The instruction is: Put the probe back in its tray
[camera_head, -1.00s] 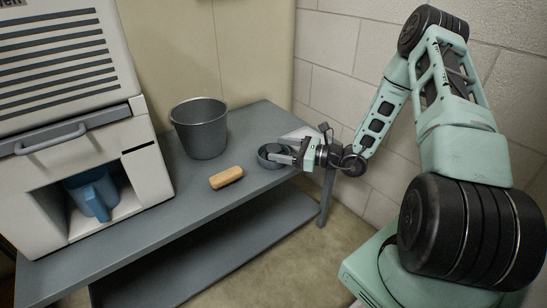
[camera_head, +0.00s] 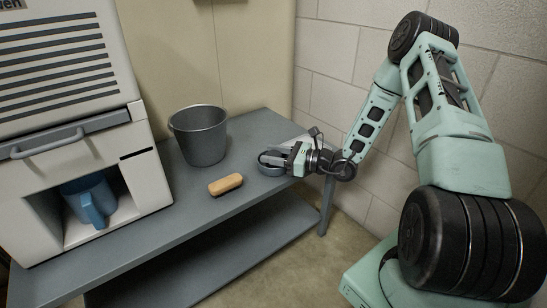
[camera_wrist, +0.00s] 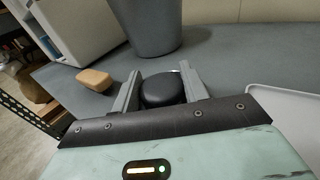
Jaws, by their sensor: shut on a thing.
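My gripper (camera_head: 276,160) is low over the right end of the grey bench. In the wrist view its two grey fingers (camera_wrist: 158,88) are shut on a dark, rounded thing, seemingly the probe (camera_wrist: 163,92). Its lower part is hidden, and I cannot tell whether it touches the bench. A round, dark grey shape (camera_head: 270,169) shows at the fingertips in the head view. A pale, shallow tray (camera_wrist: 285,112) lies right of the gripper in the wrist view; in the head view it is mostly hidden behind my gripper.
A grey bucket (camera_head: 203,140) stands behind and left of the gripper. A tan wooden block or brush (camera_head: 226,184) lies nearer the front edge. A white machine (camera_head: 75,110) with a blue jug (camera_head: 90,202) stands at left. A block wall (camera_head: 335,75) closes the right.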

